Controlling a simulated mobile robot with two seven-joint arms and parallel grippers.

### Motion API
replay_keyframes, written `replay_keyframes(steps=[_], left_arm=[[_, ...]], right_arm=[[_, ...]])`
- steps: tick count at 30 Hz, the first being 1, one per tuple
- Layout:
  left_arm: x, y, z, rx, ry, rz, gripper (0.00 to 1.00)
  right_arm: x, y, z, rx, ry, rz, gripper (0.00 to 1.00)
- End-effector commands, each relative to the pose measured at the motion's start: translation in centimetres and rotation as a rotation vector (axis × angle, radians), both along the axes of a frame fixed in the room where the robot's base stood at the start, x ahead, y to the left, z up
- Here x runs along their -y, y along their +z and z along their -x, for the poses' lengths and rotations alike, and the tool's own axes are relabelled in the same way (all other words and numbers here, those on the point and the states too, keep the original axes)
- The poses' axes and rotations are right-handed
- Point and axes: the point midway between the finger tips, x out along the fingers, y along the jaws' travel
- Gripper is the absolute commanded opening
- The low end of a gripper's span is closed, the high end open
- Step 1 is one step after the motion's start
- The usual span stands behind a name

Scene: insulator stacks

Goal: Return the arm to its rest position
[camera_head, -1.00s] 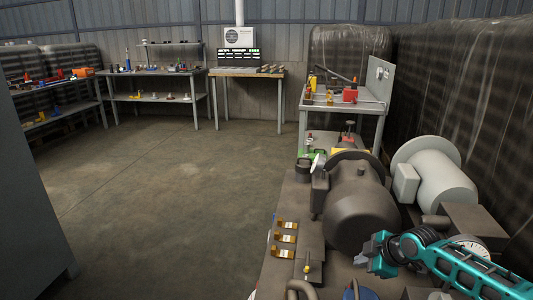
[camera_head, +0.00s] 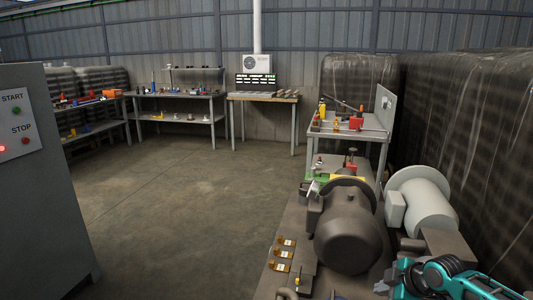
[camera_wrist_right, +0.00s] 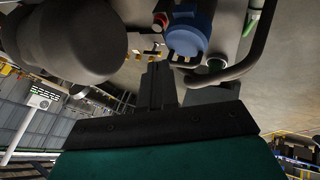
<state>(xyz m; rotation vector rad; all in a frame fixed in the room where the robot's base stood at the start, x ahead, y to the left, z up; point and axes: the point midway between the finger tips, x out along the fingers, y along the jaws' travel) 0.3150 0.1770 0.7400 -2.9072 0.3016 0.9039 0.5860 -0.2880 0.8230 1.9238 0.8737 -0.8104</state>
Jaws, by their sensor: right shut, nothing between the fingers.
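My right arm, teal and black, comes in at the lower right of the head view. Its gripper (camera_head: 384,287) is at the bottom edge, in front of the dark rounded machine (camera_head: 348,243) and apart from it. In the right wrist view the dark fingers (camera_wrist_right: 158,84) are together with nothing between them. The dark machine body (camera_wrist_right: 65,40) fills the upper left there, and a blue part (camera_wrist_right: 187,33) shows beyond the fingertips. My left gripper is not in view.
A grey control cabinet (camera_head: 45,200) with START and STOP buttons stands at the left. A light grey motor (camera_head: 428,208) is beside the dark machine. Several brass clips (camera_head: 282,254) lie on the machine's bench. A tool cart (camera_head: 345,132) stands behind. The middle floor is clear.

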Motion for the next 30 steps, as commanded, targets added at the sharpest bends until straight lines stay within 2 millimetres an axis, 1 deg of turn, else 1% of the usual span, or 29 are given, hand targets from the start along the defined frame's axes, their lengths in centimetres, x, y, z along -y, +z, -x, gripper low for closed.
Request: replay_keyframes(steps=[2, 3, 8, 11, 14, 16, 18, 21, 23, 24, 27, 30], left_arm=[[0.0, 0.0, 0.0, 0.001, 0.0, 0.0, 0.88], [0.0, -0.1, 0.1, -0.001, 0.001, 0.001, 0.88], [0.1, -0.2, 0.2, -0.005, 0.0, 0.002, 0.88], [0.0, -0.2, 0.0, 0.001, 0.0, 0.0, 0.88], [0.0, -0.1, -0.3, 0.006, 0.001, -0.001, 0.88], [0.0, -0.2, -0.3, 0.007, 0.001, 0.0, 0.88], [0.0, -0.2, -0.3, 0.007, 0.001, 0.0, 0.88], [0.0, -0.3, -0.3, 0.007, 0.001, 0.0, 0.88], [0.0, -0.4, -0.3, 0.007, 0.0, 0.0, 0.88], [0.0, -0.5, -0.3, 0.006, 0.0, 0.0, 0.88], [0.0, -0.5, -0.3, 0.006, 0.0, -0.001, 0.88], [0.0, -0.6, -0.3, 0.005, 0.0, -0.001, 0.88]], right_arm=[[0.0, 0.0, 0.0, 0.0, 0.0, 0.0, 0.0], [-1.8, -1.4, 1.0, -0.007, 0.002, -0.027, 0.0], [-6.1, -4.4, 3.9, -0.002, -0.027, -0.111, 0.0], [-8.8, -6.1, 6.1, 0.001, -0.06, -0.18, 0.0], [-11.5, -7.6, 8.8, 0.005, -0.112, -0.262, 0.0], [-13.2, -8.4, 11.0, 0.01, -0.165, -0.328, 0.0], [-14.4, -8.9, 13.1, 0.017, -0.229, -0.393, 0.0], [-15.3, -9.4, 16.2, 0.029, -0.334, -0.476, 0.0], [-15.3, -9.5, 18.0, 0.038, -0.403, -0.521, 0.0], [-15.2, -9.5, 19.2, 0.044, -0.453, -0.546, 0.0], [-14.2, -9.5, 22.1, 0.063, -0.568, -0.594, 0.0], [-13.0, -9.4, 24.4, 0.082, -0.663, -0.617, 0.0]])
